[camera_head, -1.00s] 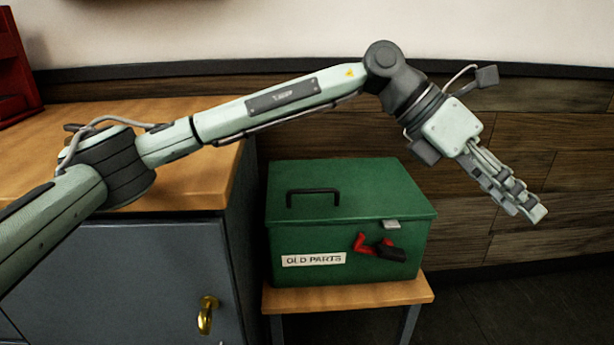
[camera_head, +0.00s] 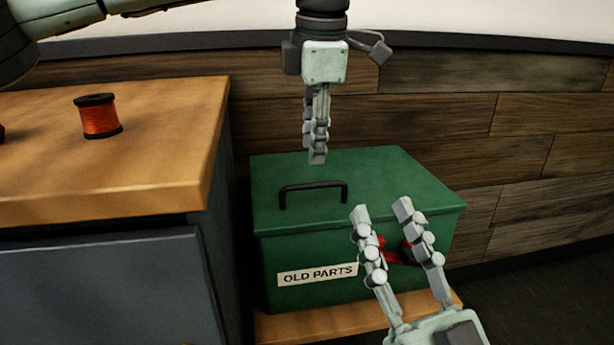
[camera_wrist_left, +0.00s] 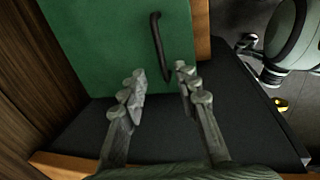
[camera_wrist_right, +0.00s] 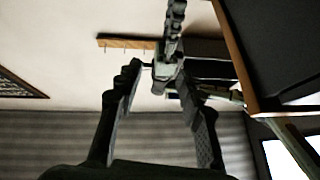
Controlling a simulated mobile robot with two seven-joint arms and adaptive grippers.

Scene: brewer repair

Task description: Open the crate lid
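The green crate (camera_head: 290,253), labelled "OLD PARTS", has its lid (camera_head: 385,172) closed. A black bar handle (camera_head: 313,186) stands on the lid; it also shows in the left wrist view (camera_wrist_left: 158,45). My left gripper (camera_head: 318,160) points down above the back of the lid, behind the handle. The left wrist view shows its fingers open and empty, with the handle beyond them. My right gripper (camera_head: 381,210) is open in front of the crate's front face. Its fingers partly hide the red and black latch (camera_head: 393,257), so I cannot tell whether they touch it.
The crate stands on a low wooden stool (camera_head: 320,322). A wooden-topped cabinet (camera_head: 130,185) is close on the left, with a red spool (camera_head: 100,118) on it. A wood-panelled wall (camera_head: 440,115) is behind the crate. Dark floor is open at the right.

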